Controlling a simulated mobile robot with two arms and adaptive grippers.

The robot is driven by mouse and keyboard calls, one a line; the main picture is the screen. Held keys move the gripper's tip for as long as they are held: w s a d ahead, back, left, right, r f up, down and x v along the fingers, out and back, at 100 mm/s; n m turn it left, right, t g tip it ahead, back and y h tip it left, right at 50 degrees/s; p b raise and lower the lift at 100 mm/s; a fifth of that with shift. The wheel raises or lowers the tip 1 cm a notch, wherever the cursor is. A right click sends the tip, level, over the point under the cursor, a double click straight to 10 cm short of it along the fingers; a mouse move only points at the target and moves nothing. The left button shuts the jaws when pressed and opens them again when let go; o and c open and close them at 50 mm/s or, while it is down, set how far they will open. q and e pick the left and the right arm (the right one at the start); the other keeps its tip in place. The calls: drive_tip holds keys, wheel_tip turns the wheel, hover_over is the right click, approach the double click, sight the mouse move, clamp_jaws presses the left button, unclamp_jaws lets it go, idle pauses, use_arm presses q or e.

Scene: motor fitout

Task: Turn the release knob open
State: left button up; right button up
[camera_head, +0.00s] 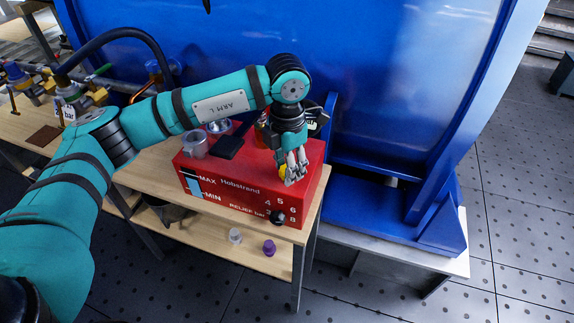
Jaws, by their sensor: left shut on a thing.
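A red box (235,195) marked MAX, MIN, Hubstrand and RELIEF bar sits on the wooden bench. My left gripper (292,178) points down over the right part of its top. Its fingers are shut on a small yellow knob (283,173), mostly hidden by them; I take it to be the release knob. How far the knob is turned cannot be told. A black dial knob (277,217) sits on the box's front face among printed numbers. My right gripper is not in view.
A clear cup (195,146) and a black pad (228,147) are on the box's left top. A purple piece (269,247) and a pale piece (235,236) lie on the lower shelf. A blue machine frame (370,90) stands close behind. Brass valves (90,97) stand far left.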

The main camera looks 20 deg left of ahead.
use_arm(q)
drive_tip(key=o, duration=1.1)
drive_tip(key=shift+r, duration=0.1)
drive_tip(key=shift+o, duration=0.2)
wheel_tip(320, 180, up, 12)
